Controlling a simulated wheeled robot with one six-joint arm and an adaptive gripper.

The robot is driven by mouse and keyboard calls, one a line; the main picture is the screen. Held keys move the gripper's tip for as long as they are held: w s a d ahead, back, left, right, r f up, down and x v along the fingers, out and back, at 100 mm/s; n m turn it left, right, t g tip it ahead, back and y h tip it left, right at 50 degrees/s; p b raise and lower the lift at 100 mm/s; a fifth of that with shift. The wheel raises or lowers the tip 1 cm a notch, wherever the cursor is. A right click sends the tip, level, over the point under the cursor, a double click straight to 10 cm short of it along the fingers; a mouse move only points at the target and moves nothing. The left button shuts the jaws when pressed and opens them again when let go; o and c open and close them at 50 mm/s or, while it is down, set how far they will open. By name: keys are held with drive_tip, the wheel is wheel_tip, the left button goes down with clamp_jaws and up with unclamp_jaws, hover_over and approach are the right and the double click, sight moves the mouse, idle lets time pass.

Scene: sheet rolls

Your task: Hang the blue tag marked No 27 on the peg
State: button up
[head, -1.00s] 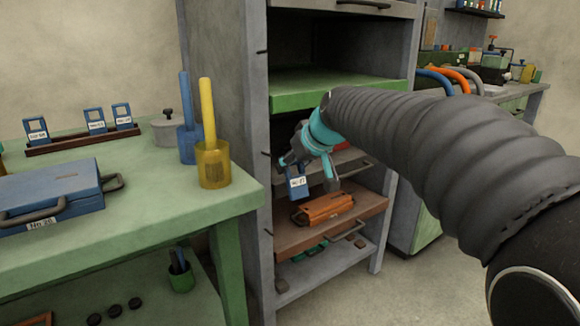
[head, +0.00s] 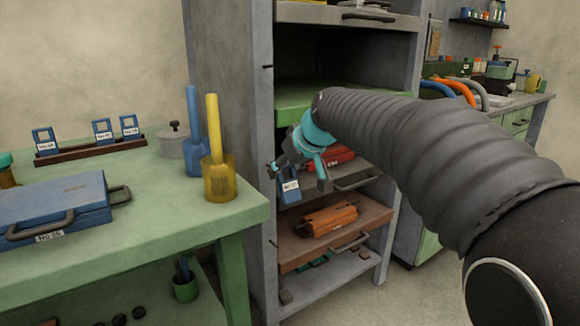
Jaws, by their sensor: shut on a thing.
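A blue tag (head: 290,189) with a white label hangs upright in my gripper (head: 284,167); the print is too small to read surely. My gripper is shut on its upper part, in front of the grey cabinet's open shelves, close to the front post. Small dark pegs stick out of that post; one upper peg (head: 266,67) and one lower peg (head: 272,243) show. The gripper's left end is at the post's edge, and I cannot tell whether it covers another peg or touches the post. The tag's top is partly hidden by the fingers.
More blue tags (head: 102,130) stand in a brown rack on the green bench (head: 160,235) at left. A blue case (head: 62,200), a yellow holder (head: 219,185) and a grey pot are there too. Orange (head: 325,220) and red (head: 335,157) cases lie on cabinet shelves behind the gripper.

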sight(269, 164)
drive_tip(key=shift+w+a+f+p, duration=0.1)
drive_tip(key=shift+w+a+p, duration=0.65)
drive_tip(key=shift+w, duration=0.35)
drive_tip(key=shift+w+a+p, duration=0.7)
drive_tip(key=shift+w+a, duration=0.05)
drive_tip(key=shift+w, duration=0.3)
drive_tip(key=shift+w+a+f, duration=0.15)
drive_tip(key=shift+w+f, duration=0.1)
drive_tip(key=shift+f, duration=0.05)
drive_tip(key=shift+w+a, duration=0.1)
drive_tip(key=shift+w, duration=0.05)
drive_tip(key=shift+w+a, duration=0.1)
drive_tip(key=o, duration=1.1)
drive_tip(key=shift+o, duration=0.4)
drive_tip(key=shift+w+a+f, duration=0.1)
drive_tip(key=shift+a, duration=0.1)
drive_tip(key=shift+d, duration=0.15)
